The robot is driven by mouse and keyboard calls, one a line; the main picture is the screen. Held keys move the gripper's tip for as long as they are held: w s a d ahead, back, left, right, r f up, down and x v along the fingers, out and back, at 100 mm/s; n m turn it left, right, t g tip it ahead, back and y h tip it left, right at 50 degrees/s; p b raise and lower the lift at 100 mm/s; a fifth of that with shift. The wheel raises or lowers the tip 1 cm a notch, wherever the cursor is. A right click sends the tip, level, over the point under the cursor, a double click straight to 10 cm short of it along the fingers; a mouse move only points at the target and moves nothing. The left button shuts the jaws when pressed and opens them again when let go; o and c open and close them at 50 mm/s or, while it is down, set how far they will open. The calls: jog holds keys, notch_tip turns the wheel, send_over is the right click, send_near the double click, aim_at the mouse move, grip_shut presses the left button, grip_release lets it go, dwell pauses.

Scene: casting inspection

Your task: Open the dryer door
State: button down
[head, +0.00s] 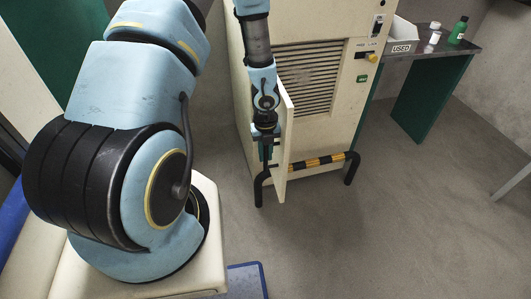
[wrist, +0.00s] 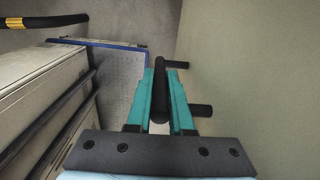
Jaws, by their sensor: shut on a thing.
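The dryer (head: 345,110) is a cream cabinet with a louvred panel in the head view. Its door (head: 284,150) stands out from the cabinet front, seen nearly edge-on, so it is at least partly open. My gripper (head: 266,143) is at the door's left side. In the wrist view the door (wrist: 255,80) is a plain beige panel on the right. The black bar handle (wrist: 161,95) joins it by two short posts. My gripper (wrist: 160,78) has its teal fingers shut on the handle, one on each side. The dryer's inside is hidden.
A black-and-yellow guard rail (head: 318,162) runs low before the dryer. A side table (head: 455,58) at the right holds a USED bin (head: 402,40), a white container (head: 435,37) and a green bottle (head: 458,31). A blue-edged mat (head: 246,281) lies at the bottom.

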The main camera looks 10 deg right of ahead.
jog(key=shift+w+a, duration=0.1)
jog(key=shift+a, duration=0.1)
jog(key=c, duration=0.8)
grip_release()
jog(key=shift+r, duration=0.1)
notch_tip(320, 180, up, 11)
jog(key=shift+f+p, duration=0.2)
jog(key=shift+p, duration=0.45)
